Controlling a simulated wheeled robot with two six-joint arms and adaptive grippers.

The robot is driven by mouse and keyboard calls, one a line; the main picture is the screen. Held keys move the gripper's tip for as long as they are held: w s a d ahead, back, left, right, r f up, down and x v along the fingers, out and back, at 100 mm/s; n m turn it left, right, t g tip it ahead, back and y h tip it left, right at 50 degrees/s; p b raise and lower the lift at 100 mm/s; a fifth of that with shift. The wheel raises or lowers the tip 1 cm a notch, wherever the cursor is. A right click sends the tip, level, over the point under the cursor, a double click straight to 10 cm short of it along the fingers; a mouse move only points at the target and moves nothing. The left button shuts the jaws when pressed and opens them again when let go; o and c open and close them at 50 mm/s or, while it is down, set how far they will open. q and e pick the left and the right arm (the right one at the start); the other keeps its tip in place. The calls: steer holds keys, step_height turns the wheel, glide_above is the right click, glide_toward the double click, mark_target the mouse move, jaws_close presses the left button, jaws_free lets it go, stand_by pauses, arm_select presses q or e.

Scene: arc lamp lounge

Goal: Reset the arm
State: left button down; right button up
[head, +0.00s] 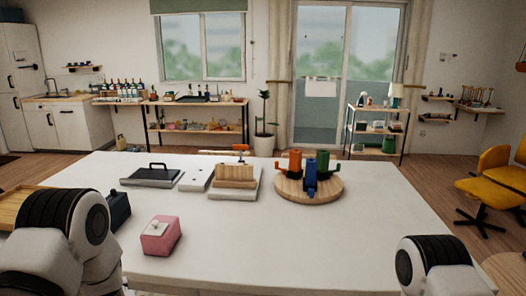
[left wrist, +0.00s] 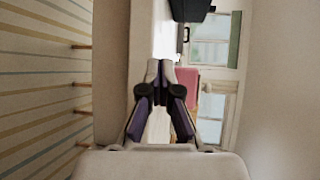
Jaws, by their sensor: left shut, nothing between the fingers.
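My left gripper (left wrist: 160,66) shows in the left wrist view with its fingertips together and nothing between them. The left wrist view is turned sideways, and the gripper's tips point toward the white table edge, a dark box and the pink box (left wrist: 187,78). In the head view my left arm (head: 68,240) comes in at the lower left, and its gripper is out of the picture. My right arm (head: 435,268) shows at the lower right corner. My right gripper is in neither view.
The white table (head: 270,245) holds the pink box (head: 160,236), a dark blue box (head: 118,210), a wooden tray (head: 20,208), a black-handled grey plate (head: 152,177), a wooden block (head: 235,176) and a round board (head: 310,195) with coloured holders. The table's front right is clear.

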arm_select(q)
steer(key=s+d+f+n+g+h, duration=0.1)
steer(key=s+d+f+g+h, duration=0.15)
steer(key=s+f, duration=0.65)
steer(key=s+d+f+n+g+h, duration=0.1)
steer(key=s+d+f+g+h, duration=0.2)
steer(key=s+f, duration=0.5)
steer(key=s+d+f+n+g+h, duration=0.1)
steer(key=s+d+n+g, duration=0.1)
steer(key=s, duration=0.4)
steer(key=s+d+f+n+g, duration=0.1)
steer(key=s+n+g, duration=0.2)
steer(key=s+n, duration=0.2)
steer(key=s+d+f+n+g+h, duration=0.1)
steer(key=s+d+f+n+g, duration=0.1)
steer(key=s, duration=0.6)
steer(key=shift+s+d+n+g+h, duration=0.35)
steer(key=shift+n+g, duration=0.3)
steer(key=shift+n, duration=0.55)
